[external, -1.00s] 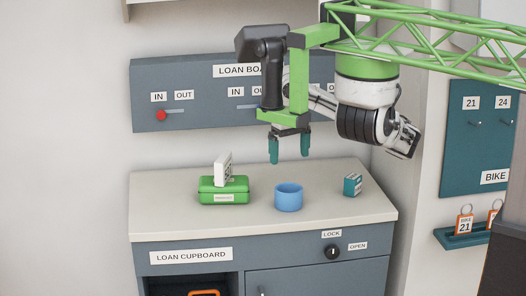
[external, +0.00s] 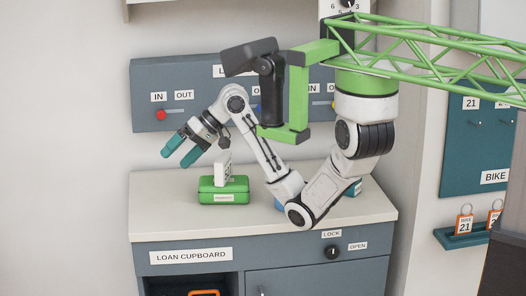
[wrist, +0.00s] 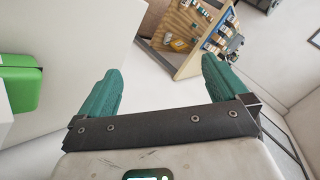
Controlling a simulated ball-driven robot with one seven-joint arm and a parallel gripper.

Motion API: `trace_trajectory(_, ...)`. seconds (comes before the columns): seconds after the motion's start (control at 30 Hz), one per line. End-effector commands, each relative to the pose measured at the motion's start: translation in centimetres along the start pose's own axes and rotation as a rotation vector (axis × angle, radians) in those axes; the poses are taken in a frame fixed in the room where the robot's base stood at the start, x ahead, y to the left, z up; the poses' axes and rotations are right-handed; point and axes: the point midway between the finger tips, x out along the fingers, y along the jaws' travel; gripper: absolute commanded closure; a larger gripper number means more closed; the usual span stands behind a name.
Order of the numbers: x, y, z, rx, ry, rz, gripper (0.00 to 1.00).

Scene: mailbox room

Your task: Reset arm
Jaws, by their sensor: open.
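My gripper (external: 182,150) is open and empty in the external view, with teal fingers pointing down and left. It hangs in the air above the left part of the cupboard top, up and left of the green box. Both fingers also show spread apart in the wrist view (wrist: 165,88), with nothing between them. My arm folds low across the counter, its elbow near the front edge.
The green box (external: 224,196) with a white card (external: 222,170) stands on the loan cupboard (external: 165,222). A blue cup (external: 279,205) is mostly hidden behind my arm. A teal block (external: 355,188) sits partly hidden. The loan board (external: 145,80) is behind.

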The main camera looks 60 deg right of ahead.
Motion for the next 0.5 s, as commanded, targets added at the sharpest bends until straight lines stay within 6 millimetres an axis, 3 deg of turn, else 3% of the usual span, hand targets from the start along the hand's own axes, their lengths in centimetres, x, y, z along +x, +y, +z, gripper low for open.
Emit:
trace_trajectory(0.03, 2.0, -0.7, 0.9, 0.007, -0.007, -0.041, 0.00)
trace_trajectory(0.23, 7.8, -1.6, 4.4, 0.052, -0.015, -0.129, 0.00)
trace_trajectory(0.5, 14.8, 0.5, 11.5, 0.109, -0.068, -0.131, 0.00)
